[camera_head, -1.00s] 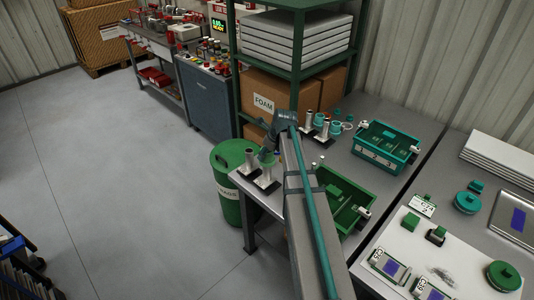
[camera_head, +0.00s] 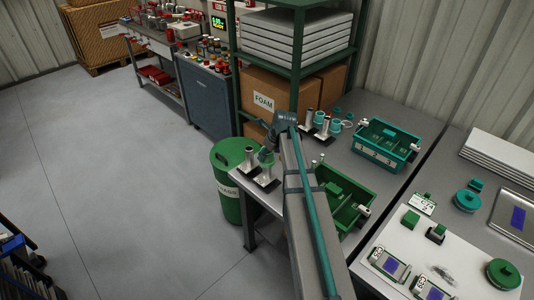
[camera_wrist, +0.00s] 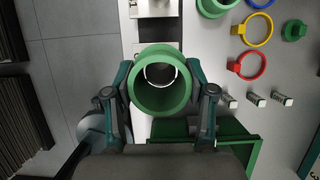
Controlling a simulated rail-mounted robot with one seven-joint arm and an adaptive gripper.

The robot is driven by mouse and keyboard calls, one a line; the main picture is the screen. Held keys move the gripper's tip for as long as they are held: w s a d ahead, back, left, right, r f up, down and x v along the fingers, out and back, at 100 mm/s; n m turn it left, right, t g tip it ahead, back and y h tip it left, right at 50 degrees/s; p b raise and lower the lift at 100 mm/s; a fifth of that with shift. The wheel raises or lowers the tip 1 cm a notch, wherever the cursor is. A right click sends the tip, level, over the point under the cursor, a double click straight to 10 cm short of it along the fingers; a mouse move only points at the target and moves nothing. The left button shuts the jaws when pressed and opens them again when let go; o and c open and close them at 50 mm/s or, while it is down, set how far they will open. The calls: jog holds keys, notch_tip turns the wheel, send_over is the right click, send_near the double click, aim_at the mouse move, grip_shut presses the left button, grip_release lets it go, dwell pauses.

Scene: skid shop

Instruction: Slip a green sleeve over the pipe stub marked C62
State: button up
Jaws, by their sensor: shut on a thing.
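My gripper (camera_wrist: 162,98) is shut on a green sleeve (camera_wrist: 141,98), one finger on each side of it. In the head view my gripper (camera_head: 267,150) is at the near-left corner of the table, over the front pipe stub (camera_head: 265,174). A pale curved rim shows inside the sleeve's bore in the wrist view; I cannot tell whether the sleeve is around the stub or just above it. A second silver stub (camera_head: 249,161) stands beside it on a dark base. A white plate lies behind the sleeve in the wrist view. No C62 mark is readable.
A green open bin (camera_head: 351,219) stands right of my gripper, and a teal bin (camera_head: 388,149) farther back. More stubs and teal sleeves (camera_head: 320,118) stand at the back. A green drum (camera_head: 227,202) stands beside the table. Loose yellow (camera_wrist: 257,30) and red rings (camera_wrist: 248,67) lie to the right.

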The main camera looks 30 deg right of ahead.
jog(key=shift+f, duration=1)
dwell(0.7)
jog(key=shift+f, duration=0.25)
jog(key=shift+f, duration=0.7)
dwell(0.9)
jog(key=o, duration=0.9)
jog(key=o, duration=0.3)
jog(key=shift+r, duration=0.1)
